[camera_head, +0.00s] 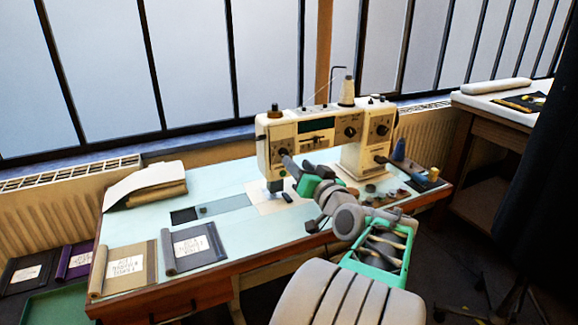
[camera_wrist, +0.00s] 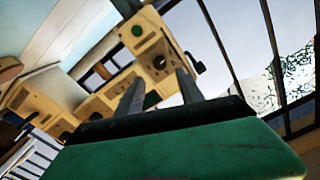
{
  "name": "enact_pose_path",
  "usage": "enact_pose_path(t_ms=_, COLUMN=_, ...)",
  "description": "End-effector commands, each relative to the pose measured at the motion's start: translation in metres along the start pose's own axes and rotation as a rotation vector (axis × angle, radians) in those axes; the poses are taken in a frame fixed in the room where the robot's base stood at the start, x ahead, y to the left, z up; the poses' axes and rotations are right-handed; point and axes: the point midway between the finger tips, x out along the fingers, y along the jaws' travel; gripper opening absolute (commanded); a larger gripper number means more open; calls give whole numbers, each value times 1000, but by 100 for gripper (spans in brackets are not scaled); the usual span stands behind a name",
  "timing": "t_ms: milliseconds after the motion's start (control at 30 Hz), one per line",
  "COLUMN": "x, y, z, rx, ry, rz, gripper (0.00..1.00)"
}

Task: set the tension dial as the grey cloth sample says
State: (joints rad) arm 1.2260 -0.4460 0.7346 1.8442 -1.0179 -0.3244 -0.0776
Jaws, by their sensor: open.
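A cream sewing machine (camera_head: 345,165) stands on the pale blue table. It has several dark round dials; one dial (camera_head: 350,131) is mid-body and another (camera_head: 382,129) is at the right. I cannot tell which is the tension dial. My gripper (camera_head: 286,160) is in front of the machine's left end and partly hides the dial there. In the wrist view my gripper (camera_wrist: 157,82) has its two fingers apart with nothing between them, and a dark knob (camera_wrist: 160,62) shows beyond the fingertips. The grey cloth sample (camera_head: 211,254) lies at the table's front; its label's writing is too small to read.
A tan sample (camera_head: 148,273) lies left of the grey one. Folded cloth (camera_head: 145,185) is at the table's back left. A thread cone (camera_head: 347,92) stands on the machine. Small items (camera_head: 372,190) lie to its right. Purple (camera_head: 68,262) and black (camera_head: 20,279) samples lie low at the left.

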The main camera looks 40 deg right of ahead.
Motion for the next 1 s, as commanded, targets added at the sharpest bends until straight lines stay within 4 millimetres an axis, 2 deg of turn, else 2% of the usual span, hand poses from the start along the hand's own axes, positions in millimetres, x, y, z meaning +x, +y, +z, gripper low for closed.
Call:
enact_pose_path(t_ms=100, x=25, y=-2, z=1, rx=1, ry=-5, rz=-4, gripper=45)
enact_pose_path(t_ms=300, x=55, y=-2, z=2, rx=0, ry=-5, rz=-2, gripper=45)
enact_pose_path(t_ms=600, x=59, y=-1, z=1, rx=0, ry=-4, rz=1, gripper=45)
enact_pose_path(t_ms=1000, x=59, y=-1, z=1, rx=0, ry=-5, rz=1, gripper=12)
